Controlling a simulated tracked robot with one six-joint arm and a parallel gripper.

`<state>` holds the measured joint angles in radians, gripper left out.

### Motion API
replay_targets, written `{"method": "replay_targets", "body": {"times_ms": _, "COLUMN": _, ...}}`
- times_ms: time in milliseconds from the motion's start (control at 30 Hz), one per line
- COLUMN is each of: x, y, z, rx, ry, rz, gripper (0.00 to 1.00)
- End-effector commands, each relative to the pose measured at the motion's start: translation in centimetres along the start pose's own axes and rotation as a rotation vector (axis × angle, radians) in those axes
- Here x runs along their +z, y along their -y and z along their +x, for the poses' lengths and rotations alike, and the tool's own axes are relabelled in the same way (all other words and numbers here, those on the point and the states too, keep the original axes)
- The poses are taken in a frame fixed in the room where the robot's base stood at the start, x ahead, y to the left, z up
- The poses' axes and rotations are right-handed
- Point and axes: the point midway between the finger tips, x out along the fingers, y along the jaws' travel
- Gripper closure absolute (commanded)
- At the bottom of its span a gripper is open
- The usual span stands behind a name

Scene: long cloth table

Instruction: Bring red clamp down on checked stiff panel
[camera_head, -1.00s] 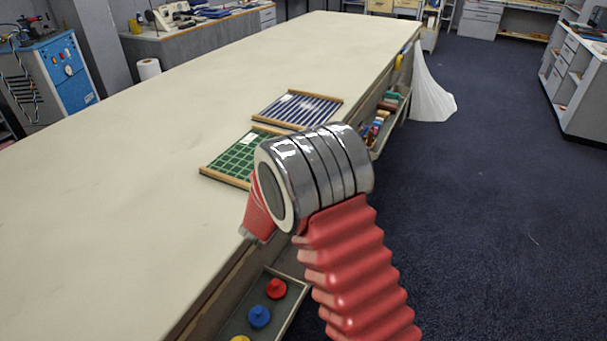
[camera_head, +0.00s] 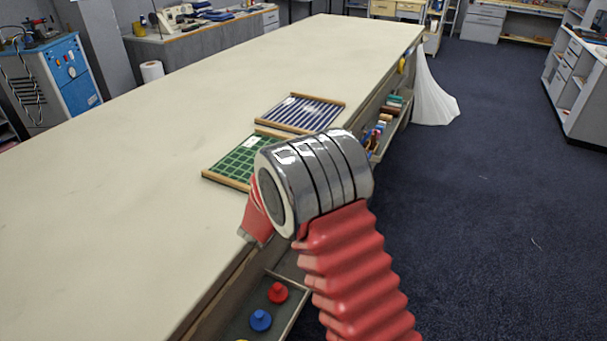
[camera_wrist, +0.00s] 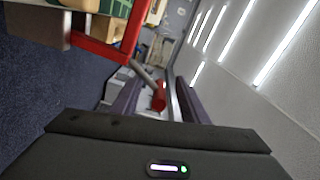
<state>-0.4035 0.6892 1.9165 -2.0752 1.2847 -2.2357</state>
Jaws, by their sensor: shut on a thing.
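The checked panel (camera_head: 240,163), green with pale grid lines and wooden edge strips, lies flat near the table's right edge in the head view. My arm covers its near right corner. In the wrist view, the red clamp (camera_wrist: 105,50) shows as an angular red frame, with a grey rod ending in a red grip. That grip sits between the dark fingers of my gripper (camera_wrist: 158,88), which is shut on it. I cannot tell whether the clamp touches the panel.
A blue striped panel (camera_head: 300,113) lies just beyond the checked one on the pale table (camera_head: 110,160). Below the table edge, a tray holds red (camera_head: 278,293) and blue (camera_head: 260,320) knobbed pieces. A further tray (camera_head: 390,125) holds small items. The table's left side is clear.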

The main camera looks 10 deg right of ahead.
Motion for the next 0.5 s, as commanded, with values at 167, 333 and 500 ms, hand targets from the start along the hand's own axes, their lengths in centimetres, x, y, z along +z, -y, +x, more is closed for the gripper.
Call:
{"method": "replay_targets", "body": {"times_ms": 167, "x": 1.1, "y": 0.8, "z": -0.5, "rx": -0.012, "ry": 0.025, "rz": 0.010, "gripper": 0.67}}
{"method": "replay_targets", "body": {"times_ms": 333, "x": 1.1, "y": 0.9, "z": -1.7, "rx": -0.013, "ry": 0.025, "rz": 0.011, "gripper": 0.67}}
{"method": "replay_targets", "body": {"times_ms": 500, "x": 1.0, "y": 0.8, "z": -4.2, "rx": -0.013, "ry": 0.023, "rz": 0.010, "gripper": 0.67}}
